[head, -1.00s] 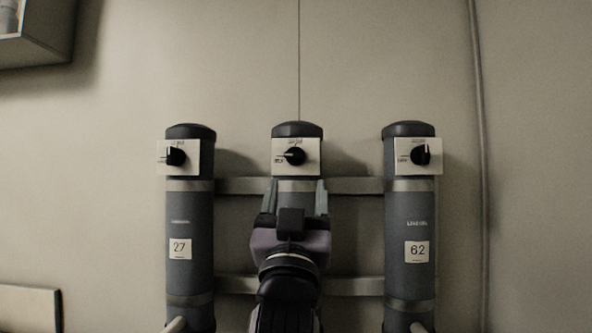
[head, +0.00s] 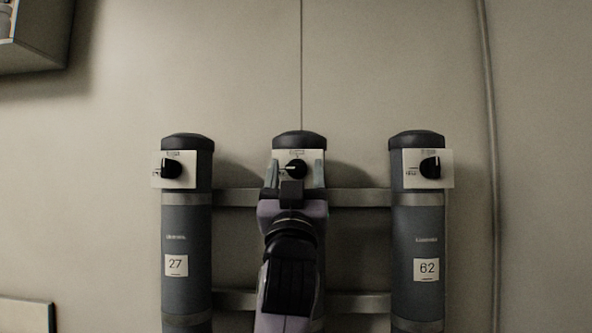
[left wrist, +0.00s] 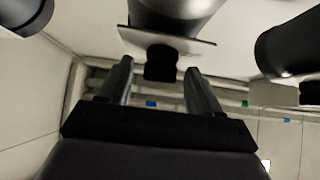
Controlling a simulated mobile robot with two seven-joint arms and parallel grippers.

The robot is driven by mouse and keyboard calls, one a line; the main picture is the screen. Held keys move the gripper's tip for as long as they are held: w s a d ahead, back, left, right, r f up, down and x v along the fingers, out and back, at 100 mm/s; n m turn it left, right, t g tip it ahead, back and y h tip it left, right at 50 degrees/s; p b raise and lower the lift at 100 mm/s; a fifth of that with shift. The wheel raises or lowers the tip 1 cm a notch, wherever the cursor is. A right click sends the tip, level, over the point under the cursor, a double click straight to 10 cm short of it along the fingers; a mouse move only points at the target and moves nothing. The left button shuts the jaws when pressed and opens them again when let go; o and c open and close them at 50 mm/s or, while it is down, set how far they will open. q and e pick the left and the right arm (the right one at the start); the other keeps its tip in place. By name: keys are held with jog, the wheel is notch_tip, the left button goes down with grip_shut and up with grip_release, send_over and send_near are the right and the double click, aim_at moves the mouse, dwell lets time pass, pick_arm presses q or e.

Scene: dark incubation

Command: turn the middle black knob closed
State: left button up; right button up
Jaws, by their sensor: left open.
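The middle black knob (head: 296,169) sits on a white plate (head: 308,156) on the front of the middle grey cylinder (head: 299,140). Its light mark points left in the head view. My left gripper (head: 296,174) is open in front of it, with one finger on each side of the plate's lower part. In the left wrist view the knob (left wrist: 161,63) shows between and just beyond the fingertips (left wrist: 160,70), with a gap on both sides. I cannot tell any contact. My right gripper is not in view.
The left cylinder (head: 186,235), marked 27, and right cylinder (head: 418,235), marked 62, carry similar black knobs (head: 172,169) (head: 430,167). Metal rails (head: 355,197) run behind the cylinders. A pipe (head: 491,150) runs down the wall on the right. A box (head: 35,50) hangs at upper left.

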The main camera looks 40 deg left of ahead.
pick_arm(q)
jog(key=c, duration=1)
jog(key=shift+c, duration=0.2)
